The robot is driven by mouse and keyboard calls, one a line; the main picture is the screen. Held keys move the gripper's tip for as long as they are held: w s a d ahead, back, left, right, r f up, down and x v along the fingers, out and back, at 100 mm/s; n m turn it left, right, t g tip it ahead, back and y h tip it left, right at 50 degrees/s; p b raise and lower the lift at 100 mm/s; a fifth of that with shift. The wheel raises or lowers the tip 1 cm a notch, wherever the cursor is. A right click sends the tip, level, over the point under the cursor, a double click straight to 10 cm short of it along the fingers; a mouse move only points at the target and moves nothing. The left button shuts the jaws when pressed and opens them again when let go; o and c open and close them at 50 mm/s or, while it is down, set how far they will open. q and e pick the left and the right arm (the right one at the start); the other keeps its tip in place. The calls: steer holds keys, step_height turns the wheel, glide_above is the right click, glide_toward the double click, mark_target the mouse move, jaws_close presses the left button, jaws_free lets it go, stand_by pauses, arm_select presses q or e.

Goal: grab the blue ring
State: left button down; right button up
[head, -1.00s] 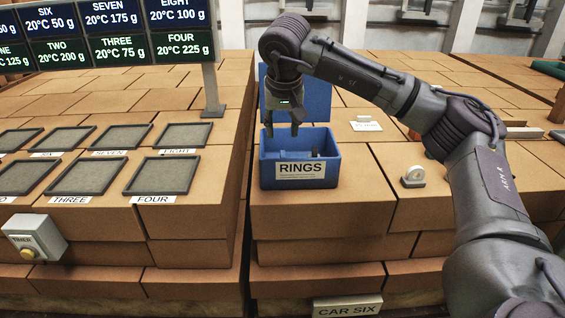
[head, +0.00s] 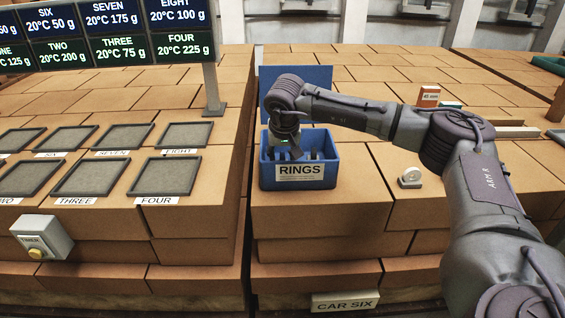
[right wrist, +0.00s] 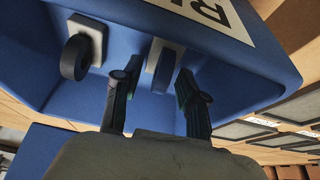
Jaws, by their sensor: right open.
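The blue ring (right wrist: 162,74) is in the right wrist view, against a white block inside the blue bin labelled RINGS (head: 263,176). The bin also shows in the right wrist view (right wrist: 235,75). My right gripper (right wrist: 156,82) is open, with the ring between or just beyond its two fingertips; contact is not clear. In the head view my right gripper (head: 286,152) is lowered into the bin, its fingertips partly hidden by the front wall. A dark ring (right wrist: 76,58) on another white block stands to the left in the right wrist view. My left gripper is not in view.
The bin's raised blue lid (head: 320,82) stands behind it. A pale ring-shaped piece (head: 410,178) is right of the bin. An orange box (head: 428,96) stands farther back. Framed trays (head: 168,176) and a sign post (head: 211,90) are to the left.

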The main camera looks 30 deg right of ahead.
jaws_close()
